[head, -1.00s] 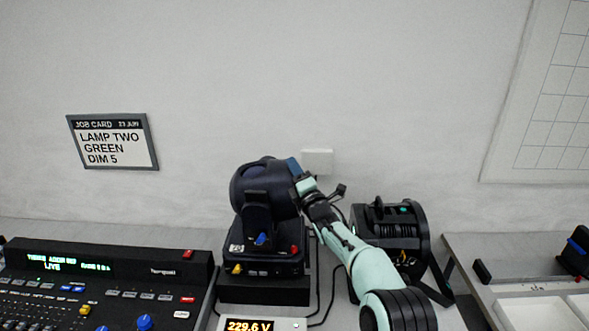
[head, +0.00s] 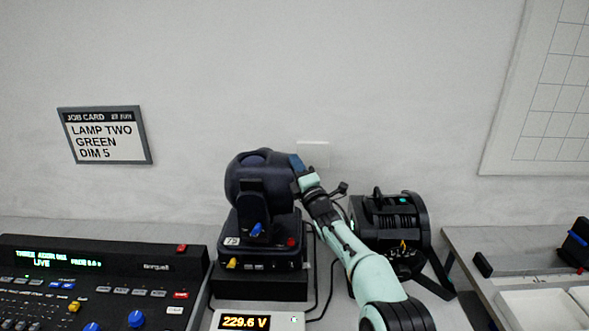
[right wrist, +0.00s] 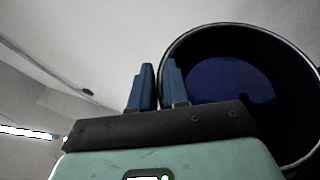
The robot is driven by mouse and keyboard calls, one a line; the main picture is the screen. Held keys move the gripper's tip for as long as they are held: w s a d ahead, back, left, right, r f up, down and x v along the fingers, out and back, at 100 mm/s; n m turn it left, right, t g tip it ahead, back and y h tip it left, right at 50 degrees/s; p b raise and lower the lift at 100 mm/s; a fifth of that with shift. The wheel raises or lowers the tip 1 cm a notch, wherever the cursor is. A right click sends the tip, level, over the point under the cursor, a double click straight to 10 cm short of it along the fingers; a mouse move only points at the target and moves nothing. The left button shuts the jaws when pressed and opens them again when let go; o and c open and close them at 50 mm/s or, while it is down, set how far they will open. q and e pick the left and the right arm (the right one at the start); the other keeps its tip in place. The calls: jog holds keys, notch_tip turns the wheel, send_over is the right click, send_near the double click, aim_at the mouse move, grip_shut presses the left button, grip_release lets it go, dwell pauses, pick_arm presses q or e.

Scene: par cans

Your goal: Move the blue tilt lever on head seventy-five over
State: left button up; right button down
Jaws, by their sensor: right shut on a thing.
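The dark moving head (head: 258,178) stands on its base (head: 262,250), with a tag that seems to read 75. The blue tilt lever (head: 257,229) is low on the yoke's front, apart from my gripper. My right gripper (head: 296,162) is at the head's upper right. In the right wrist view its two blue fingers (right wrist: 157,85) straddle the rim of the round barrel (right wrist: 290,150), one outside and one inside, in front of a purple-blue lens (right wrist: 230,85). It is shut on that rim. The lever is not seen in the wrist view. My left gripper is out of view.
A second black lamp (head: 390,225) stands right of the head, close to my right arm. A lighting console (head: 110,255) is at left. A voltage display (head: 245,321) sits in front. A job card (head: 104,136) hangs on the wall. White trays (head: 535,308) are at right.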

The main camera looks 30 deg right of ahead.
jog(key=shift+f, duration=0.3)
jog(key=c, duration=1.2)
grip_release()
jog(key=shift+d+r, duration=0.1)
jog(key=b+v, duration=0.6)
jog(key=v, duration=0.7)
jog(key=shift+s, duration=0.1)
